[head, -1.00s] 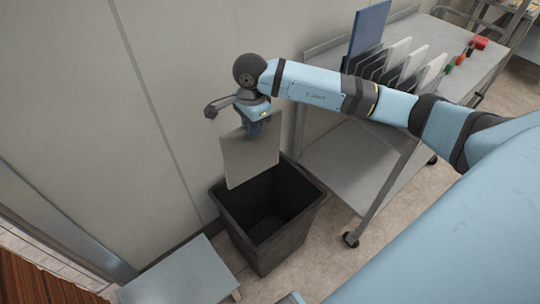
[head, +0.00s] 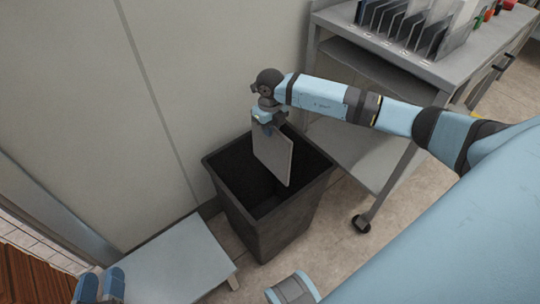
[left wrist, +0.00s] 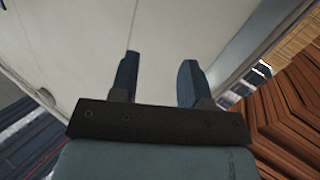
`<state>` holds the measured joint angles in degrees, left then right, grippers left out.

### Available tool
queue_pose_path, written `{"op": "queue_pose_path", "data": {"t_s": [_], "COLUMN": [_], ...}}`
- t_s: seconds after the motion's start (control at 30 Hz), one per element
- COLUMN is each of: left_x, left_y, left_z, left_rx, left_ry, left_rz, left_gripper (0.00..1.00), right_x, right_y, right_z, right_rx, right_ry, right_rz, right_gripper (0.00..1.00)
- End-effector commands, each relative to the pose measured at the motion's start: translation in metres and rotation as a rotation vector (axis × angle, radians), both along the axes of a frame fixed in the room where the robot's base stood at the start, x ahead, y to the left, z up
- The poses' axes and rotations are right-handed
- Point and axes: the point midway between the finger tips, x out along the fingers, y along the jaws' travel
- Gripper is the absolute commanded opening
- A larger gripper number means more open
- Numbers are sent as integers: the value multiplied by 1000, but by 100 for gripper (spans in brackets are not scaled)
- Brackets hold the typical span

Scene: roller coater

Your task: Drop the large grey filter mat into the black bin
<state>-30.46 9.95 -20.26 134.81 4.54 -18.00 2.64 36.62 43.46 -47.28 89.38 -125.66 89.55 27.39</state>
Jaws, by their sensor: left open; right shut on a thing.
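The large grey filter mat (head: 273,155) is a flat, pale grey square panel. It hangs upright and slightly tilted from my right gripper (head: 267,122), which is shut on its upper edge. The black bin (head: 268,232) stands open on the floor below. The mat overlaps the bin's opening in the head view; I cannot tell whether its lower edge is below the rim. My left gripper (head: 100,284) is at the bottom left of the head view, open and empty. In the left wrist view its two blue fingers (left wrist: 157,77) stand apart with nothing between them.
A grey wheeled cart (head: 440,65) stands right of the bin, with a rack of upright panels (head: 415,25) on top. A low grey-topped table (head: 178,262) is left of the bin. The wall (head: 200,60) is close behind the bin.

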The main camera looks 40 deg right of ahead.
Motion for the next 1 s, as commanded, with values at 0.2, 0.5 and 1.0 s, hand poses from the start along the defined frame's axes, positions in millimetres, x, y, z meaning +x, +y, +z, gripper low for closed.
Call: {"op": "queue_pose_path", "data": {"t_s": [0.2,0.5,1.0], "left_x": [1,-2,-2], "left_y": [-10,-16,-17], "left_z": [25,47,49], "left_rx": [-79,-141,-144], "left_ry": [-128,-217,-222], "left_rz": [-28,-49,-51], "left_gripper": [43,43,43], "right_x": [0,0,0], "right_y": [0,0,0], "right_z": [-25,-38,-37], "right_rx": [0,0,0], "right_ry": [0,1,1], "right_rz": [1,2,3], "right_gripper": [0,0,44]}}
